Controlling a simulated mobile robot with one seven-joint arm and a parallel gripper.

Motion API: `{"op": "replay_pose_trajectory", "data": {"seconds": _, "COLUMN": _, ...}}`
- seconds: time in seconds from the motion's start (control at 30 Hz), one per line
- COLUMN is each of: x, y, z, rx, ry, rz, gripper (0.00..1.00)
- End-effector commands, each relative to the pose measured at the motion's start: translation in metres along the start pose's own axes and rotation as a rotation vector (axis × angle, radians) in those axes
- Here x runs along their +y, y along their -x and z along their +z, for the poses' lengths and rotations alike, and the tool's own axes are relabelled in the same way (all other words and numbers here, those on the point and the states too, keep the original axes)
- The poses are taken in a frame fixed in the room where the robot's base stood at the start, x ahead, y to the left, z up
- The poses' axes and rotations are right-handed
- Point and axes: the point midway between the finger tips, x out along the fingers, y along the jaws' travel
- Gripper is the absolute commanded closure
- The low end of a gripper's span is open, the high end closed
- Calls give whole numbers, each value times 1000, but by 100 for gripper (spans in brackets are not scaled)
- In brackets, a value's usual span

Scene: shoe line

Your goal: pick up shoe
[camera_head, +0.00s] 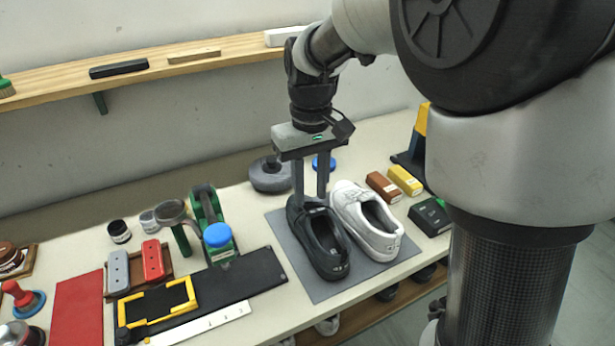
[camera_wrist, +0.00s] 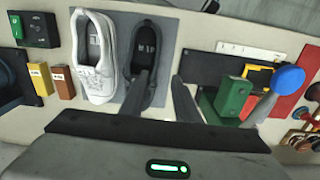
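A black shoe (camera_head: 325,252) and a white shoe (camera_head: 377,236) stand side by side on a grey mat (camera_head: 279,226). In the wrist view the white shoe (camera_wrist: 95,75) is at the left and the black shoe (camera_wrist: 149,45) is beside it. My gripper (camera_head: 309,197) points down at the toe end of the black shoe, its two fingers apart. In the wrist view, my gripper (camera_wrist: 162,76) has one finger over the black shoe and the other beside it near the mat's edge. The finger hides part of the shoe; I cannot tell whether they touch.
A grey round weight (camera_head: 270,177) and a blue round lid (camera_head: 323,163) lie behind the shoes. Brown (camera_head: 383,187) and yellow (camera_head: 405,180) blocks and a green-black box (camera_head: 430,217) stand to the right. A black board (camera_head: 245,280) and a green tool (camera_head: 208,213) lie left.

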Motion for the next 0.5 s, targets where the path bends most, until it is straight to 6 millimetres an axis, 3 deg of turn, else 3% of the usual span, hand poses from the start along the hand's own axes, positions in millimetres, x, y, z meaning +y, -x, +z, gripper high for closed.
{"op": "replay_pose_trajectory", "data": {"seconds": 0.3, "x": 0, "y": -69, "z": 1, "rx": -6, "ry": -2, "rz": -1, "gripper": 71}}
{"op": "replay_pose_trajectory", "data": {"seconds": 0.5, "x": 0, "y": -104, "z": 1, "rx": -4, "ry": -1, "rz": 0, "gripper": 71}}
